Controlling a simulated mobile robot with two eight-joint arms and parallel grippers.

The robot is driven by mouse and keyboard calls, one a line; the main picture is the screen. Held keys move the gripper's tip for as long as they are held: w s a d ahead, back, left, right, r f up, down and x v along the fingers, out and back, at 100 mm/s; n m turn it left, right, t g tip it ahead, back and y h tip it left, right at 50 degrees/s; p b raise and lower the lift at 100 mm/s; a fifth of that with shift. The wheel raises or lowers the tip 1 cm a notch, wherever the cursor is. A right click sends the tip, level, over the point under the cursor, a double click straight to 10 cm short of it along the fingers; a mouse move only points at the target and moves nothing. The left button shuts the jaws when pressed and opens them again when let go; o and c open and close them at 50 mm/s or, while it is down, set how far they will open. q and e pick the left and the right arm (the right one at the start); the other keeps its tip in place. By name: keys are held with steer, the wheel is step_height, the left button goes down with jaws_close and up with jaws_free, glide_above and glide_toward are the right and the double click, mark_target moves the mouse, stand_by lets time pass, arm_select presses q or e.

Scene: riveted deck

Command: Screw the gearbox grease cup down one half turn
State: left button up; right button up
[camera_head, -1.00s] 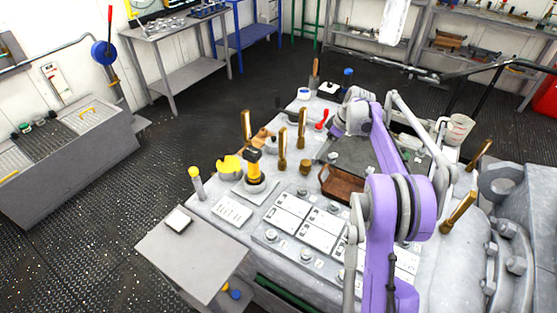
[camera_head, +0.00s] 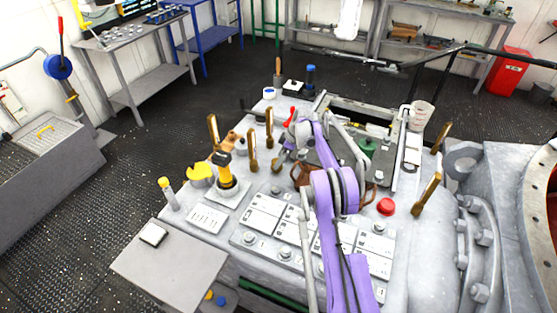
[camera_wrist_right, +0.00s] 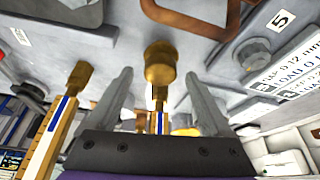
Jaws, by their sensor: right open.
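The brass grease cup (camera_wrist_right: 160,63) shows in the right wrist view, standing on the grey gearbox deck. My right gripper (camera_wrist_right: 158,76) is open, with one finger to each side of the cup and a visible gap on both sides. In the head view the right gripper (camera_head: 281,158) is low over the deck, and its fingers and wrist largely hide the cup. My left gripper is in neither current view.
A red button (camera_head: 386,206) and white label plates (camera_head: 265,212) are nearer.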

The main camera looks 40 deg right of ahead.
steer(key=shift+w+a+f, duration=0.2)
steer(key=shift+f, duration=0.4)
jaws_close()
